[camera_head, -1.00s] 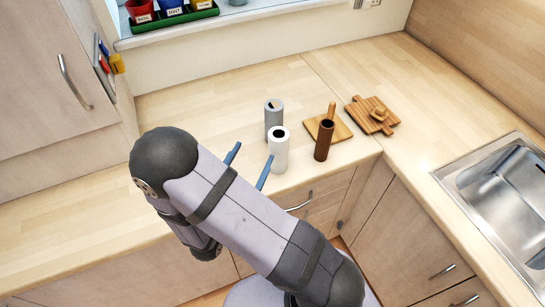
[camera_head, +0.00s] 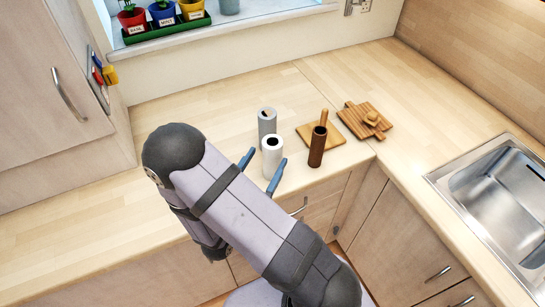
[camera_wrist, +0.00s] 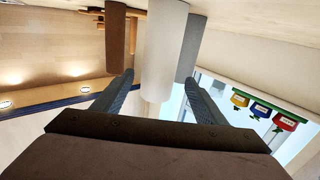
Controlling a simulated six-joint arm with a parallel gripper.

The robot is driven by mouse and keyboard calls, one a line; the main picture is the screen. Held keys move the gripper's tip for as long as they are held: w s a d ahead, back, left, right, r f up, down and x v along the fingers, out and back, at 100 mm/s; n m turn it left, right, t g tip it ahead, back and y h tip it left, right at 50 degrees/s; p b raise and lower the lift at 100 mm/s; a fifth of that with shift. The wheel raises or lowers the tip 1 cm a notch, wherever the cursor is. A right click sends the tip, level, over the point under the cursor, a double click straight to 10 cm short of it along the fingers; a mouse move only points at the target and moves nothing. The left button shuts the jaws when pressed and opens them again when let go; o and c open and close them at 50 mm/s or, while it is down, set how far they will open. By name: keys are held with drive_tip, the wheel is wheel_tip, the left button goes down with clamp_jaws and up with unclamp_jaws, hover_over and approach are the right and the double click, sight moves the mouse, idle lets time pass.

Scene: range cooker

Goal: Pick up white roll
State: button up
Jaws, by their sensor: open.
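The white roll (camera_head: 272,160) stands upright on the counter near its front edge, with a dark hole in its top. My gripper (camera_head: 263,172) is open, and its two blue fingers are apart, one on each side of the roll in the head view. In the wrist view the white roll (camera_wrist: 162,50) appears ahead of the fingertips, in line with the gap of my gripper (camera_wrist: 160,85). Whether a finger touches the roll cannot be told. The roll's lower left part is close to the fingers.
A grey roll (camera_head: 267,118) stands just behind the white roll. A brown cylinder (camera_head: 317,147) stands to its right, by a wooden board (camera_head: 334,139) with an upright handle. More boards (camera_head: 362,121) and a sink (camera_head: 498,205) lie further right. The counter at left is clear.

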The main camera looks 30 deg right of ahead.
sight(269, 157)
drive_tip(key=p+x, duration=0.2)
drive_tip(key=x, duration=0.1)
drive_tip(key=shift+s+d+r, duration=0.15)
drive_tip(key=shift+d+r, duration=0.05)
drive_tip(key=shift+r, duration=0.05)
drive_tip(key=shift+w+d+f, duration=0.15)
drive_tip(key=shift+w+d, duration=0.35)
drive_tip(key=shift+w, duration=0.05)
drive_tip(key=shift+c, duration=0.6)
drive_tip(key=c, duration=1.1)
wheel_tip(269, 157, up, 10)
drive_tip(key=b, duration=0.1)
